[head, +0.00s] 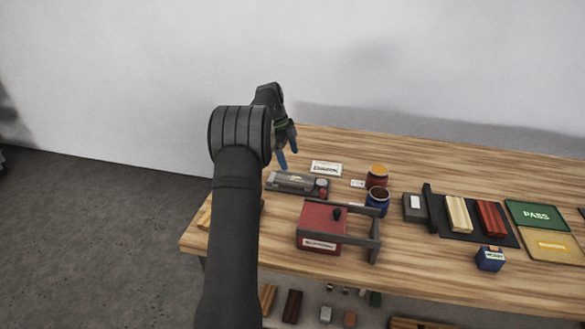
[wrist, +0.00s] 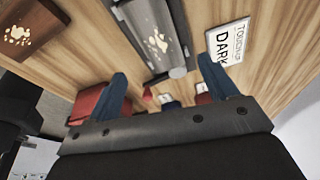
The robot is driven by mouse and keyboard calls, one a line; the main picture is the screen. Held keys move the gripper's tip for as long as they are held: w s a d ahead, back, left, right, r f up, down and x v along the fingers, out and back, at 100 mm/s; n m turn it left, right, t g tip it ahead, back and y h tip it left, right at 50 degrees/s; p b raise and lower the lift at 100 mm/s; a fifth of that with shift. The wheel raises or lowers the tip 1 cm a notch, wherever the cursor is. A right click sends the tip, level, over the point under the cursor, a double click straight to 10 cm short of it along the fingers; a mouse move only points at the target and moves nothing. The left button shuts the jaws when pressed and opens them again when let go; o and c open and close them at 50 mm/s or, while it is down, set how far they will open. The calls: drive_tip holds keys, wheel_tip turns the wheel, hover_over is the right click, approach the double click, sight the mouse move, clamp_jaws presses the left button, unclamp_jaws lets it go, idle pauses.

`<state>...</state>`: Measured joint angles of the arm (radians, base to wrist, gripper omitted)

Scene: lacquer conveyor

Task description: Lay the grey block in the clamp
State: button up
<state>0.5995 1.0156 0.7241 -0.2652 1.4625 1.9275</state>
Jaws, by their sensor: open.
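My gripper (head: 288,160) is open and empty above the back left of the table. Its two blue fingers also show in the wrist view (wrist: 167,85). A red box with a black knob and grey bars (head: 322,226), which looks like the clamp, stands at the table's front left. No block shows between its bars. I cannot tell for sure which thing is the grey block. A long grey piece with pale splatter (head: 297,183) lies below my gripper and shows in the wrist view (wrist: 150,30). A small grey block (head: 326,314) is on the lower shelf.
A white DARK sign (head: 326,168), a red-and-orange pot (head: 377,175) and a blue pot (head: 377,199) stand near the gripper. To the right are a dark tray (head: 458,233) with cream and red blocks, a blue box (head: 490,259) and a green PASS pad (head: 535,213).

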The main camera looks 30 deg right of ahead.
sight(296, 178)
drive_tip(key=v, duration=0.3)
drive_tip(key=shift+a+r, duration=0.1)
drive_tip(key=shift+r, duration=0.05)
drive_tip(key=x, duration=1.2)
drive_tip(key=shift+s+f, duration=0.1)
drive_tip(key=shift+f, duration=0.2)
wheel_tip(296, 178, up, 3)
drive_tip(key=shift+r, duration=0.7)
